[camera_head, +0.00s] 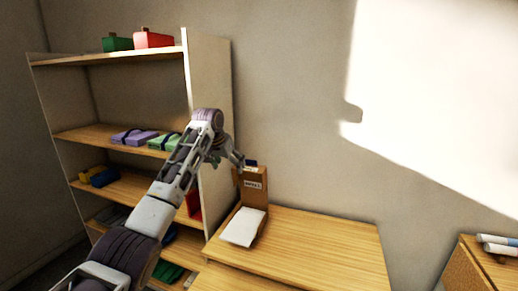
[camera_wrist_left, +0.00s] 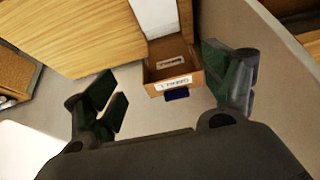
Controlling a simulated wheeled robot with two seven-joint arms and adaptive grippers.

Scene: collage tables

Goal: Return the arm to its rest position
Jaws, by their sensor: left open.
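My left gripper (camera_head: 236,158) is raised beside the shelf's right side panel, above the back left of the table. In the left wrist view, its two dark green finger pads (camera_wrist_left: 168,84) stand wide apart with nothing between them. A small brown cardboard box (camera_head: 252,188) with a white label stands at the table's back left, just right of and below the gripper. The box (camera_wrist_left: 160,72) also shows in the wrist view, beyond the fingers and apart from them. My right gripper is out of view.
A wooden shelf (camera_head: 110,128) at left holds red and green boxes (camera_head: 153,39) on top and purple and green bundles (camera_head: 135,137) below. A white sheet or pad (camera_head: 243,227) lies on the wooden table (camera_head: 320,250), otherwise clear. Rolls (camera_head: 497,240) lie on another table at right.

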